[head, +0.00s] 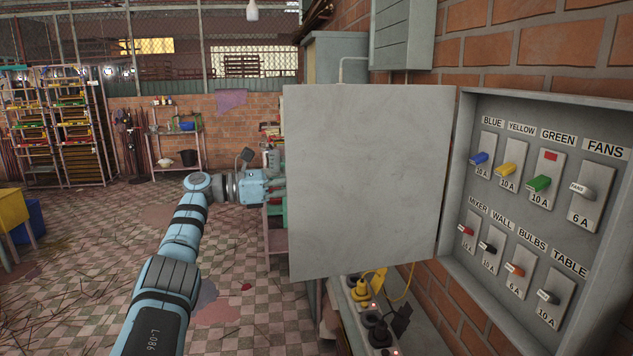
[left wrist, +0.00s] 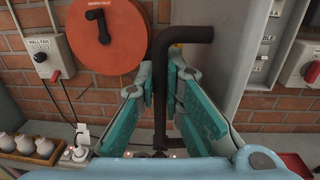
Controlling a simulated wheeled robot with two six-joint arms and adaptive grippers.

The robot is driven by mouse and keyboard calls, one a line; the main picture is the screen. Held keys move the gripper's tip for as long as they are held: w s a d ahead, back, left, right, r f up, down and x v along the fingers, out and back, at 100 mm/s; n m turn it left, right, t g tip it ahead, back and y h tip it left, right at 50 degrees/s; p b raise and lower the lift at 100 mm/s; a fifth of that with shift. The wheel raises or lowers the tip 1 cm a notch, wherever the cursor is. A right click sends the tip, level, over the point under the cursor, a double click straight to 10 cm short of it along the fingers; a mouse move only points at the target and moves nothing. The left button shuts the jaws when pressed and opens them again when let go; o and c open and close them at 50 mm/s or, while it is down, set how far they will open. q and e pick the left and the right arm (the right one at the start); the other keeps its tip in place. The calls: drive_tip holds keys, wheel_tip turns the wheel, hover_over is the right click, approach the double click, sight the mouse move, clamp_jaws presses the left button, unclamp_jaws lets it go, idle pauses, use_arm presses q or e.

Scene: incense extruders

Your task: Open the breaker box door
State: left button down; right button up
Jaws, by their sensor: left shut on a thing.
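The breaker box (head: 462,180) is on the brick wall at the right of the head view. Its grey door (head: 365,180) stands swung out to the left, with its plain inner face towards me and the switches uncovered. My left gripper (head: 277,187) reaches the door's far side at its left edge; the door hides its fingertips. In the left wrist view the teal fingers (left wrist: 162,95) are shut on a black bent handle (left wrist: 183,35), one on each side of it. My right gripper is in neither view.
Plugs and sockets (head: 375,325) sit on a ledge below the door. A grey cabinet (head: 403,35) hangs above. An orange-red disc (left wrist: 107,35) is near the handle in the wrist view. The tiled floor (head: 245,300) at left is mostly open.

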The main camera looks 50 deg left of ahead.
use_arm(q)
drive_tip(key=c, duration=2)
unclamp_jaws()
drive_tip(key=shift+o, duration=0.2)
drive_tip(key=shift+s+a+f, duration=0.1)
drive_tip(key=shift+s+a, duration=0.05)
drive_tip(key=shift+s, duration=0.05)
drive_tip(key=v, duration=1.1)
drive_tip(key=shift+s+a, duration=0.2)
drive_tip(key=shift+s, duration=0.05)
